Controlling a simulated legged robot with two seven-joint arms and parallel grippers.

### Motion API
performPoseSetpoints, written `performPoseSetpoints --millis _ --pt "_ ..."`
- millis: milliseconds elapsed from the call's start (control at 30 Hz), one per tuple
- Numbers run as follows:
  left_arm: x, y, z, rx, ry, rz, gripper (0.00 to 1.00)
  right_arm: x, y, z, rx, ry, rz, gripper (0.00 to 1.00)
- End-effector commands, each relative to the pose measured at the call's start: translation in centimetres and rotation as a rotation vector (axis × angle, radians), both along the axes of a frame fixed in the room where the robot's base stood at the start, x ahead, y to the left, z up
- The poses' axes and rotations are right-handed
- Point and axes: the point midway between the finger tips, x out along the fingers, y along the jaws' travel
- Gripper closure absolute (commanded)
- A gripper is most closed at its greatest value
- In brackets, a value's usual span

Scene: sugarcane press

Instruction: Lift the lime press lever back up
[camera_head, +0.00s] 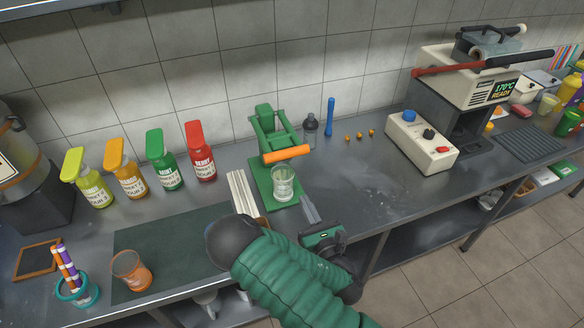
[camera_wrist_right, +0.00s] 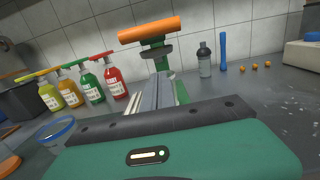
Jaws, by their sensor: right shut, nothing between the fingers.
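The green lime press (camera_head: 270,133) stands on the counter against the wall. Its lever slopes forward and down, with the orange handle (camera_head: 286,154) above and behind a clear glass (camera_head: 283,184) on the press base. My right gripper (camera_head: 308,206) is shut and empty, in front of and to the right of the glass, apart from the handle. In the right wrist view the shut fingers (camera_wrist_right: 158,90) point toward the press, and the orange handle (camera_wrist_right: 149,30) shows above them. The fingers and gripper body hide the lower press there. My left gripper is not in view.
Several sauce bottles (camera_head: 201,150) stand to the left. Pale sticks (camera_head: 242,193) lie left of the press base. A dark shaker (camera_head: 310,127) and blue stick (camera_head: 330,117) stand behind right. A control box (camera_head: 422,140) is further right; the counter between is mostly clear.

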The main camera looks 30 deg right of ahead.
Motion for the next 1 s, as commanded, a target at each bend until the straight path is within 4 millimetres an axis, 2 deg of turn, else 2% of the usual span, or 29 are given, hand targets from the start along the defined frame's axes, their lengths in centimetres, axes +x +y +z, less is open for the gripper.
performPoseSetpoints --millis 200,400,467,633,700,800,1000 --pt "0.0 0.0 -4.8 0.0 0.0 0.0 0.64 2.8 -0.5 -0.9 0.002 -0.01 0.003 1.0" --pt "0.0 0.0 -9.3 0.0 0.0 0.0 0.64 4.6 -1.0 -0.9 0.003 -0.007 0.001 1.0" --pt "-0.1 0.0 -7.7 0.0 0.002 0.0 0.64 6.0 -1.4 0.4 0.003 -0.005 0.001 1.0" --pt "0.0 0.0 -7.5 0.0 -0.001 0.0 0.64 9.6 -2.3 0.6 0.002 -0.004 0.002 1.0" --pt "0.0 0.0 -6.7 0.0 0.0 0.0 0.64 9.7 -2.3 2.5 0.004 -0.006 0.0 1.0" --pt "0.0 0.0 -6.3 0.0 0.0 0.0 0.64 9.9 -2.3 3.7 0.004 -0.004 0.001 1.0" --pt "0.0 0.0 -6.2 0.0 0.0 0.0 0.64 10.1 -2.4 4.5 0.002 0.0 0.001 1.0"
